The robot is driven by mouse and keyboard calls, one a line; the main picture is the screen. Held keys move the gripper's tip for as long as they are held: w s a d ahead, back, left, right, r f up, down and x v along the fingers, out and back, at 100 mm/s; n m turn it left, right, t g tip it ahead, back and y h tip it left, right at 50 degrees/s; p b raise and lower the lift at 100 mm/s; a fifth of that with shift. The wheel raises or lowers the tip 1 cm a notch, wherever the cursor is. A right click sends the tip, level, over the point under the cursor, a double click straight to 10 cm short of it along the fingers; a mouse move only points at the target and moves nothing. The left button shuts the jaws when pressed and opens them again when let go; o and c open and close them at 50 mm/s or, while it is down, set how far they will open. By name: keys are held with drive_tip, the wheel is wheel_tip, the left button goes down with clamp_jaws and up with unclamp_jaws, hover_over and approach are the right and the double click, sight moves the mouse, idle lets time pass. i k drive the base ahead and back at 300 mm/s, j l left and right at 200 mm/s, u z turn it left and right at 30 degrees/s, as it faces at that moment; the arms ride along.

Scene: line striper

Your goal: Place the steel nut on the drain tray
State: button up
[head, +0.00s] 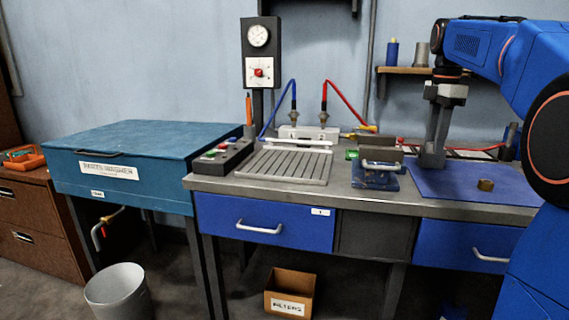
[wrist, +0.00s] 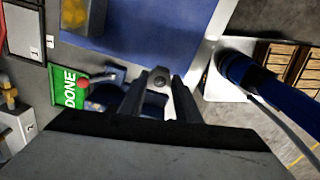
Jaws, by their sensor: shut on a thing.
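My gripper (head: 432,162) hangs pointing down over the left part of the blue mat at the right of the bench. In the wrist view the two dark fingers (wrist: 160,92) are closed on the small grey steel nut (wrist: 160,78), whose hole shows between the tips. In the head view the nut cannot be made out at the fingertips. The drain tray (head: 284,166) is a grey ribbed plate on the bench, well left of my gripper. Its ribbed top looks empty.
A small vise-like fixture (head: 378,172) and a green DONE label (wrist: 68,88) lie between gripper and tray. A brass-coloured nut (head: 486,184) sits on the blue mat (head: 455,190). A black control box (head: 222,157) stands left of the tray, with hose fittings (head: 308,133) behind it.

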sight(287, 166)
drive_tip(key=i+j+u, duration=0.15)
drive_tip(key=j+u, duration=0.25)
drive_tip(key=i+j+u, duration=0.15)
drive_tip(key=j+u, duration=0.25)
drive_tip(key=i+j+z, duration=0.4)
drive_tip(key=j+z, duration=0.15)
drive_tip(key=i+j+z, duration=0.1)
drive_tip(key=j+z, duration=0.2)
drive_tip(key=j, duration=0.2)
